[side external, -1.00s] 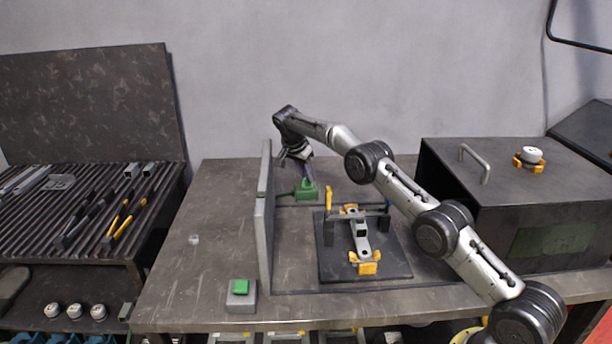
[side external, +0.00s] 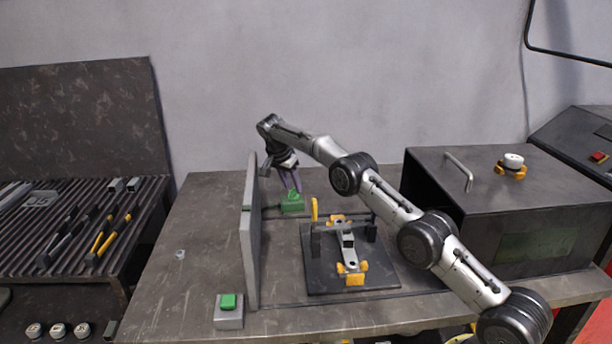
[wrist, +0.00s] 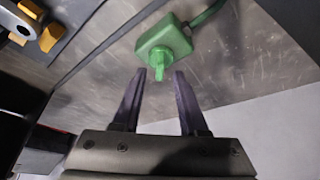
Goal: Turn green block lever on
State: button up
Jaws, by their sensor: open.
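The green block (side external: 292,205) sits on the table behind the fixture, right of the upright grey panel. In the wrist view the green block (wrist: 163,36) has a small green lever (wrist: 160,62) on its face, pointing toward my gripper. My gripper (wrist: 159,74) is open, its two dark fingers on either side of the lever's end, with a gap on each side. In the side view my gripper (side external: 297,188) is just above the block; its fingertips are partly hard to make out.
An upright grey panel (side external: 249,235) stands left of my gripper. A black fixture plate (side external: 325,282) holds a grey bracket with yellow clamps. A dark metal box (side external: 480,215) stands at right. A green button (side external: 228,301) on a grey base sits at front left.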

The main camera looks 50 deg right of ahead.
aim_at(294, 199)
notch_tip(294, 199, up, 2)
jog(key=shift+r, duration=0.15)
jog(key=shift+s+a+r, duration=0.2)
jog(key=shift+s+r, duration=0.45)
jog(key=shift+r, duration=0.15)
jog(key=s+a+r, duration=0.4)
jog(key=s+r, duration=0.4)
jog(key=s, duration=0.4)
